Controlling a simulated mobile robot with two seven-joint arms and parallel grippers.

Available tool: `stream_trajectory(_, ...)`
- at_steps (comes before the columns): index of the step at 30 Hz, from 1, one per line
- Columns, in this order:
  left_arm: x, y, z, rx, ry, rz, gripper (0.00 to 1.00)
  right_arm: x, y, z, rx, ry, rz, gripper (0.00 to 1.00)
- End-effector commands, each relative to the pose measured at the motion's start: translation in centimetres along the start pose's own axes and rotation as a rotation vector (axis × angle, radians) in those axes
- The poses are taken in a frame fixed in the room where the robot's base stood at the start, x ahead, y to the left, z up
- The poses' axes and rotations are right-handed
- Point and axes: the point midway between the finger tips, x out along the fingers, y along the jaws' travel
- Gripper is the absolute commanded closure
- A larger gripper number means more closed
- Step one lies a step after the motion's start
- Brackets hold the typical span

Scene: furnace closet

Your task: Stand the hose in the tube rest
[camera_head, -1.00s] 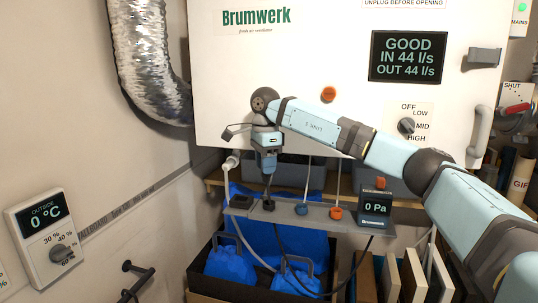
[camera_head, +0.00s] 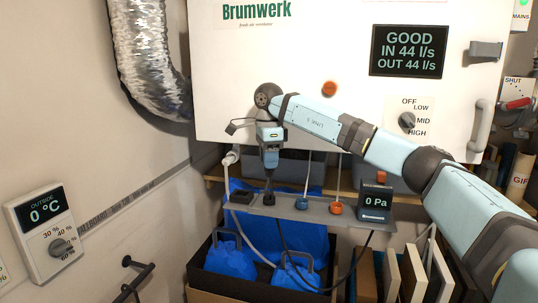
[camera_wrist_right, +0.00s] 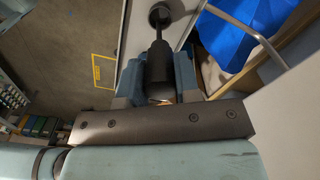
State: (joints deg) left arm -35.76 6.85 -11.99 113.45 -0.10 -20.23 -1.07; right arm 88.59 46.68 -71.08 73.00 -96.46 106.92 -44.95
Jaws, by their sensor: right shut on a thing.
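My right gripper (camera_head: 269,168) is shut on the dark hose end (camera_wrist_right: 158,72), pointing down over the grey shelf (camera_head: 320,209). The hose end is a thick black sleeve with a thin tip. In the right wrist view the tip runs to a round black holder (camera_wrist_right: 160,15), which looks like the tube rest. In the head view this holder (camera_head: 268,199) is directly below the gripper. The tip meets the holder in both views; I cannot tell how deep it sits. A black hose (camera_head: 330,290) hangs below the shelf. My left gripper is not in view.
A blue port (camera_head: 301,203) and an orange port (camera_head: 336,208) with upright tubes stand right of the holder. The gauge (camera_head: 375,204) reads 0 Pa. A black block (camera_head: 241,196) is at the left. The white ventilator (camera_head: 235,60) is behind.

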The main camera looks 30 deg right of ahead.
Motion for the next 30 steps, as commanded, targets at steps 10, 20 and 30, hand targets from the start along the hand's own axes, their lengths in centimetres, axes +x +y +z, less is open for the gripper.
stream_trajectory(10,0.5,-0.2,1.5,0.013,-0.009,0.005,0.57,3.7,0.0,0.0,0.0,0.001,0.0,1.0)
stream_trajectory(20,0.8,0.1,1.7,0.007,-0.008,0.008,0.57,5.4,0.0,0.0,0.0,-0.001,-0.001,1.0)
stream_trajectory(30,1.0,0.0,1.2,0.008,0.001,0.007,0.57,5.4,0.0,0.0,0.0,-0.001,-0.001,1.0)
